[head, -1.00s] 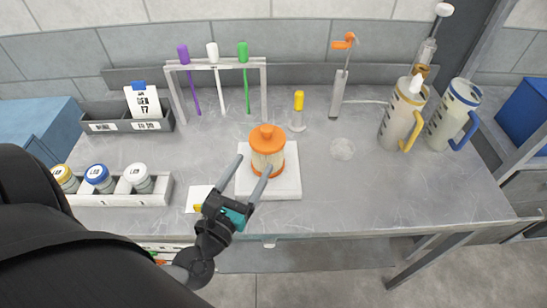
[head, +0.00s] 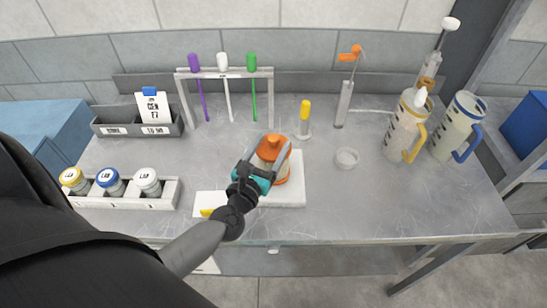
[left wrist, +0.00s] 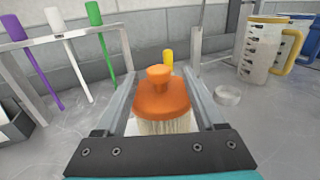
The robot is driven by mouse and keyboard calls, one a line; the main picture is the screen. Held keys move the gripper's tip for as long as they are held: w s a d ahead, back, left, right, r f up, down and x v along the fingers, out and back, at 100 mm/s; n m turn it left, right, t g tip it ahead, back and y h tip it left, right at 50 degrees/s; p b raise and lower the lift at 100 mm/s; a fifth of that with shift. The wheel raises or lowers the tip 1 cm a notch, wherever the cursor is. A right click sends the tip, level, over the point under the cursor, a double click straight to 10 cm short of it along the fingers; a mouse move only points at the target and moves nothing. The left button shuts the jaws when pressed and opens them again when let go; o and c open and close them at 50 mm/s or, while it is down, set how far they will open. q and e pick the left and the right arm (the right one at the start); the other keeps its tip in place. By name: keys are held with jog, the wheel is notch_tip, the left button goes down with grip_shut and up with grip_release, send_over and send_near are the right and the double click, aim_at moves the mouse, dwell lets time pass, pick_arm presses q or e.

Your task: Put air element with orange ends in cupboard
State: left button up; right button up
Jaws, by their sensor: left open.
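The air element (head: 281,171) with orange ends stands on a white square pad (head: 290,193) on the grey bench. Its knobbed orange top and pale pleated body show in the left wrist view (left wrist: 163,100). My left gripper (head: 270,160) is open, with one finger on each side of the air element. In the left wrist view the element lies between the two fingers (left wrist: 163,88), with gaps beside its orange top. The cupboard cannot be made out for certain. My right gripper is not in view.
A rack (head: 224,73) with purple, white and green tools stands behind. Lidded jars in a tray (head: 161,207) are at the left. Two jugs (head: 406,126) stand at the right. A yellow-topped item (head: 305,112) and a small clear dish (head: 347,158) stand near the element.

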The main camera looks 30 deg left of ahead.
aim_at(276, 135)
pick_arm(q)
jog(key=shift+w+a+r+p, duration=0.1)
jog(key=shift+w+a+p, duration=0.05)
jog(key=shift+w, duration=0.7)
jog(key=shift+w+a+p, duration=0.15)
jog(key=shift+w+p, duration=0.05)
jog(key=shift+w, duration=0.6)
jog(key=shift+w+a+r+p, duration=0.1)
jog(key=shift+w+a+p, duration=0.05)
jog(key=shift+w, duration=0.7)
grip_shut()
